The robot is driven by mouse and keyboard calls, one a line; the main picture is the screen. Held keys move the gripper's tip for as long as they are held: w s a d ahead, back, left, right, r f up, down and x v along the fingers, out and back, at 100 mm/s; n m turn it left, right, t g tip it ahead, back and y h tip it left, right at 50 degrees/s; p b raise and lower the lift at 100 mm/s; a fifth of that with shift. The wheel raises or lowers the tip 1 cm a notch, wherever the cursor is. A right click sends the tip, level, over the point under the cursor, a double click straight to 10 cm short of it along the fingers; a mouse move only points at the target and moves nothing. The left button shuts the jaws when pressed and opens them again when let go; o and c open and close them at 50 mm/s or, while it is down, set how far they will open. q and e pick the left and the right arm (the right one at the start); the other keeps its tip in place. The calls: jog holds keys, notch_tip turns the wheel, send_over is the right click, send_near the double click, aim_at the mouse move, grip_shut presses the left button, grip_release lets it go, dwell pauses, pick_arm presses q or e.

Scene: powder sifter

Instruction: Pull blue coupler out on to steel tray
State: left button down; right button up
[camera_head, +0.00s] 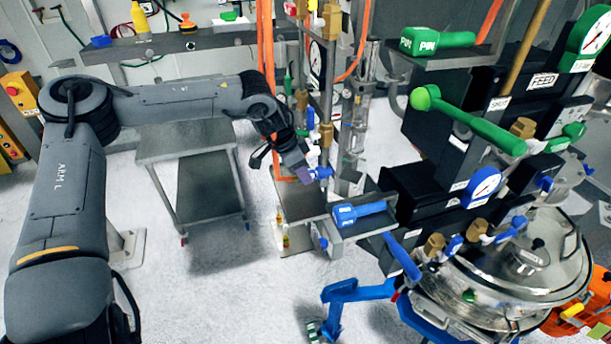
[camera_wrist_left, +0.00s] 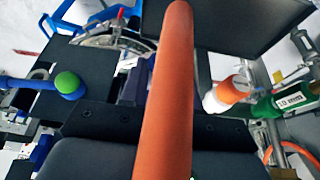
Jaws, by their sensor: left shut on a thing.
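The blue coupler (camera_head: 322,172) is a small blue fitting beside the vertical pipework in the head view. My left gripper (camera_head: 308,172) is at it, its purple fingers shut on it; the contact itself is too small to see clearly. A steel tray (camera_head: 303,207) lies just below the gripper. In the left wrist view, an orange hose (camera_wrist_left: 165,90) crosses the middle and hides most of the fingers and the coupler. My right gripper is not in view.
A blue PIN handle (camera_head: 360,212) lies on a small shelf right of the tray. Orange hoses (camera_head: 268,60) hang close to my left wrist. A steel vessel (camera_head: 505,265) stands at lower right. A steel cart (camera_head: 185,140) stands left, with clear floor before it.

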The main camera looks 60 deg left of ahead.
pick_arm(q)
jog(key=shift+s+a, duration=0.1)
jog(key=shift+s, duration=0.1)
jog(key=shift+s+a+r+p, duration=0.2)
jog(key=shift+s+p, duration=0.25)
jog(key=shift+p, duration=0.25)
jog(key=shift+s+p, duration=0.4)
jog(key=shift+s+a+p, duration=0.25)
jog(key=shift+s+p, duration=0.15)
jog(key=shift+p, duration=0.25)
jog(key=shift+s+f+p, duration=0.1)
jog(key=shift+s+p, duration=0.5)
jog(key=shift+p, duration=0.55)
jog(key=shift+f, duration=0.1)
